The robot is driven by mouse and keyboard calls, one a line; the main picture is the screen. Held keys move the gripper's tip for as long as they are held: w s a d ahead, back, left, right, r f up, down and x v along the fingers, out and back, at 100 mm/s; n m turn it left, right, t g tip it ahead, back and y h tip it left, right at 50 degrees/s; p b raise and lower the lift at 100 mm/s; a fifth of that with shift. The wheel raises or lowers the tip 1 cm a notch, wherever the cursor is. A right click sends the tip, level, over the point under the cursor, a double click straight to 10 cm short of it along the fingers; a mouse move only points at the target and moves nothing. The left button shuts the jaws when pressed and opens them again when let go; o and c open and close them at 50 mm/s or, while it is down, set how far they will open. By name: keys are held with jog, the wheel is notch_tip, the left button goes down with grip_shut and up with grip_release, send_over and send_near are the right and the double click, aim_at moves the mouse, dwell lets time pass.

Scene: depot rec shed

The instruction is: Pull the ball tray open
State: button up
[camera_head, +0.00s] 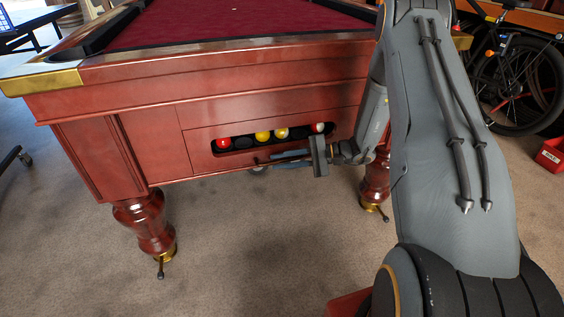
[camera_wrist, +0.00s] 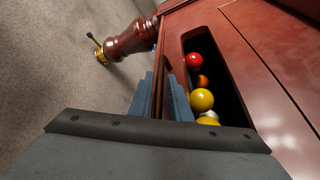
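The ball tray (camera_head: 197,151) is a reddish wooden panel in the end of the pool table, with a long slot showing several balls. It looks flush with the surrounding wood. A red ball (camera_wrist: 194,61) and a yellow ball (camera_wrist: 203,99) lie in the slot in the wrist view. My gripper (camera_head: 273,159) is at the slot's lower edge, right of the panel's middle. In the wrist view its two fingers (camera_wrist: 160,97) stand a little apart, one on each side of a narrow reddish wooden strip. Whether they press on it cannot be told.
Turned table legs (camera_head: 143,222) stand at the left and right (camera_head: 374,180). The carpet (camera_head: 260,235) in front of the table is clear. A bicycle (camera_head: 515,80) and a red box (camera_head: 551,154) are at the far right.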

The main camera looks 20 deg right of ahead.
grip_shut()
jog(key=s+p, duration=1)
jog(key=s, duration=1.4)
jog(key=shift+p, duration=0.35)
grip_release()
jog(key=shift+d, duration=0.15)
jog(key=v, duration=0.7)
jog(key=shift+d, duration=0.25)
